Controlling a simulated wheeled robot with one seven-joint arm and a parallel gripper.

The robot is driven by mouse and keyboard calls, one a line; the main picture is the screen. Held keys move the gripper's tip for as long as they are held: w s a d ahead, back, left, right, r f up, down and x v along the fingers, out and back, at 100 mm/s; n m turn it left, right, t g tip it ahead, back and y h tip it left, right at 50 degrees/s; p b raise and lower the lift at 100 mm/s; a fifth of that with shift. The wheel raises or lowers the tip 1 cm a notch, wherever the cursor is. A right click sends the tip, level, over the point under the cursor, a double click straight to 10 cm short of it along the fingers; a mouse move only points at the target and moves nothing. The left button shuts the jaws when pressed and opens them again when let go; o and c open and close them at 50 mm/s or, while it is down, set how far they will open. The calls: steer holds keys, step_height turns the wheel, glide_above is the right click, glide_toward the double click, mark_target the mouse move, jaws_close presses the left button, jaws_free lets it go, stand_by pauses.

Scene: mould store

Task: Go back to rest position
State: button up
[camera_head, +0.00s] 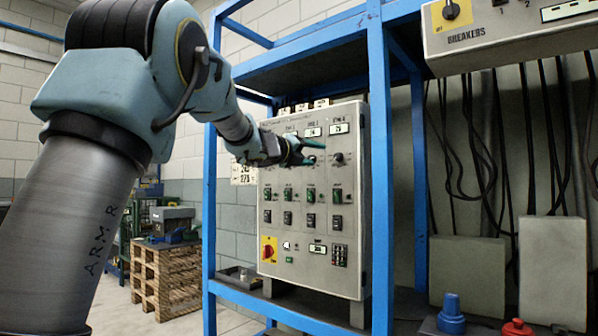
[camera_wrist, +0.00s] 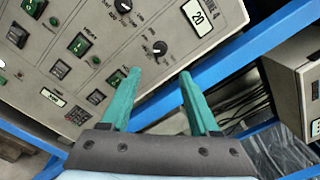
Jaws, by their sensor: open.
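My gripper (camera_head: 312,152) is raised in front of the upper part of a grey control panel (camera_head: 308,262) in the head view. In the wrist view, the two green fingers of my gripper (camera_wrist: 158,88) are apart with nothing between them. The fingers point toward the panel's right edge and a blue frame post. A black knob (camera_wrist: 160,47) and a display reading 20 (camera_wrist: 199,14) lie just beyond the fingertips. I cannot tell whether a fingertip touches the panel. Part of the panel's upper rows is hidden behind my gripper in the head view.
A blue steel frame (camera_head: 380,170) surrounds the panel. A breaker box (camera_head: 500,35) hangs at the upper right above dark cables. Grey boxes (camera_head: 467,275), a blue knob-like object (camera_head: 451,312) and a red one (camera_head: 516,328) stand lower right. Wooden pallets (camera_head: 165,280) are stacked at left.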

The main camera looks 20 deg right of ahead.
steer(key=w+a+f+n+t+y, duration=0.2)
steer(key=w+a+f+n+y, duration=0.15)
steer(key=a+f+n, duration=0.4)
steer(key=w+a+f+n+t+y, duration=0.2)
steer(key=w+a+f+n+y, duration=0.15)
steer(key=a+f+n, duration=0.45)
steer(key=s+a+f+n+g+y, duration=0.1)
steer(key=s+a+f+n+y, duration=0.15)
steer(key=a+f+n, duration=0.35)
steer(key=s+a+f+n+g+y, duration=0.1)
steer(key=a+f+n+y, duration=0.15)
steer(key=a+f, duration=0.35)
steer(key=s+a+f+n+g+y, duration=0.35)
steer(key=s+a+f+n, duration=0.35)
steer(key=s+a+f, duration=0.3)
steer(key=s+a+f+n+g, duration=0.3)
steer(key=s+f+n, duration=0.1)
steer(key=s, duration=0.5)
steer(key=s+a+f+n+g, duration=0.2)
steer(key=s+f+n+g, duration=0.1)
steer(key=s, duration=0.5)
step_height(320, 180, up, 24)
steer(key=p, duration=2.4)
steer(key=shift+w+f, duration=0.15)
steer(key=shift+w, duration=0.1)
steer(key=shift+a+t, duration=0.1)
steer(key=shift+t, duration=0.15)
steer(key=shift+c, duration=0.2)
